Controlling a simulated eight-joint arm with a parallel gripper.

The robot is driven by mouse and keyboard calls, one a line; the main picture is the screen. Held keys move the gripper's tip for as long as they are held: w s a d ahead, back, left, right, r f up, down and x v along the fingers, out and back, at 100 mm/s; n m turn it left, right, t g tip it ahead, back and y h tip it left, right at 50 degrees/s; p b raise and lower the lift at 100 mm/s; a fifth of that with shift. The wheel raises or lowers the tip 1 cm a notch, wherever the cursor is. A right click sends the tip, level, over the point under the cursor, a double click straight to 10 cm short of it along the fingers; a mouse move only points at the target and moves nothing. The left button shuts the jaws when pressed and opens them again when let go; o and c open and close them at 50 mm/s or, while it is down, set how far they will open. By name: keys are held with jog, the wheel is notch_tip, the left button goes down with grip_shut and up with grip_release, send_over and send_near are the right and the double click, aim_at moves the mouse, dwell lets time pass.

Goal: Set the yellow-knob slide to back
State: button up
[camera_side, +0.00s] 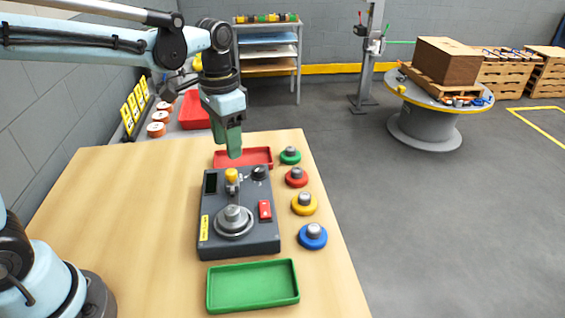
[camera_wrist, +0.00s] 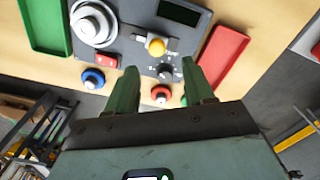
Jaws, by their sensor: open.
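The yellow-knob slide (camera_side: 231,175) stands upright on the far half of the dark grey control box (camera_side: 263,230). Its knob also shows in the wrist view (camera_wrist: 156,46), on a small metal plate near the top middle. I cannot tell for sure where along its track it sits. My gripper (camera_side: 234,154) points down above the far end of the box, a little higher than the knob and apart from it. In the wrist view my gripper's (camera_wrist: 160,72) two green fingers are spread with nothing between them.
The box also carries a large round grey dial (camera_side: 233,221), a red switch (camera_side: 265,209), a black knob (camera_side: 259,173) and a dark display (camera_side: 210,182). A red tray (camera_side: 262,152) lies behind, a green tray (camera_side: 252,286) in front. Several coloured discs, one blue (camera_side: 313,237), line the right side.

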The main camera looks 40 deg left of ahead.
notch_tip(320, 180, up, 6)
jog(key=shift+f, duration=0.2)
dwell(0.3)
jog(key=s+a+f+n+t, duration=0.2)
jog(key=s+f+t, duration=0.4)
jog(key=s, duration=0.3)
jog(key=shift+s+n+t, duration=0.2)
jog(key=shift+n+t, duration=0.4)
jog(key=shift+n, duration=0.2)
